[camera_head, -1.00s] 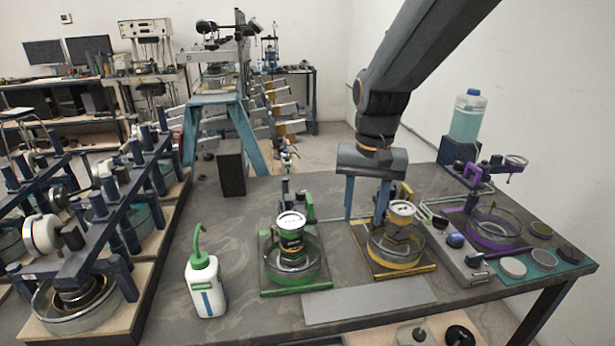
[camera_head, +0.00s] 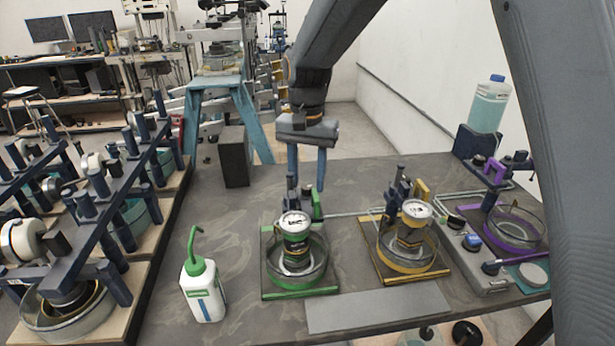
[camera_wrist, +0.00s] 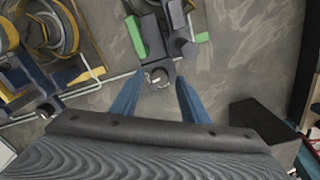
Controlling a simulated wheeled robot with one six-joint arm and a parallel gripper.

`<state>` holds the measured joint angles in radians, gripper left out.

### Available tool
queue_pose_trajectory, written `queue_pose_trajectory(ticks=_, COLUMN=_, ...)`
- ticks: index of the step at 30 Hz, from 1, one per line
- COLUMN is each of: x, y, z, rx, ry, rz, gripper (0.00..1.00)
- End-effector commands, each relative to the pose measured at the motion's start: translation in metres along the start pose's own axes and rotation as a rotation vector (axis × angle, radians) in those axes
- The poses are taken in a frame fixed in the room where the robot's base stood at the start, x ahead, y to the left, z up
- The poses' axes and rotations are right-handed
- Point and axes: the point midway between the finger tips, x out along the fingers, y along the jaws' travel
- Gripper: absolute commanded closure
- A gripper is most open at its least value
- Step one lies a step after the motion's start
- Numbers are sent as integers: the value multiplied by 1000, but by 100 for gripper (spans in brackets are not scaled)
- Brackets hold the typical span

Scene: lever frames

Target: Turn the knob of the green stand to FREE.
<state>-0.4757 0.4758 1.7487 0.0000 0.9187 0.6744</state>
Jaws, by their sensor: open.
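The green stand (camera_head: 300,290) is on the grey table in the head view, with a glass dish, a white-topped cylinder (camera_head: 295,222) and a dark post with a green block (camera_head: 318,205) behind it. In the wrist view, part of its green frame (camera_wrist: 135,37) shows at the top. A small round grey knob (camera_wrist: 159,76) with pale marks is between my fingertips in that view; its setting is unreadable. My gripper (camera_head: 307,186) is open and points down behind the green stand. I cannot tell whether the fingers touch the knob.
A yellow stand (camera_head: 420,276) is to the right, a purple stand (camera_head: 490,243) farther right. A white bottle with a green spout (camera_head: 203,290) is at the left. A dark box (camera_head: 234,157) stands behind. A grey plate (camera_head: 375,308) lies in front; table between bottle and box is bare.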

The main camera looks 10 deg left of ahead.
Motion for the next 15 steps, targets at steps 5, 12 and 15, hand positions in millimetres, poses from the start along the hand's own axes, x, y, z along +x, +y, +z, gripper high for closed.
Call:
queue_pose_trajectory(ticks=5, x=8, y=1, z=-1, rx=2, ry=1, rz=-1, gripper=59)
queue_pose_trajectory(ticks=12, x=8, y=1, z=-1, rx=2, ry=1, rz=-1, gripper=62)
queue_pose_trajectory(ticks=15, x=8, y=1, z=-1, rx=2, ry=1, rz=-1, gripper=79)
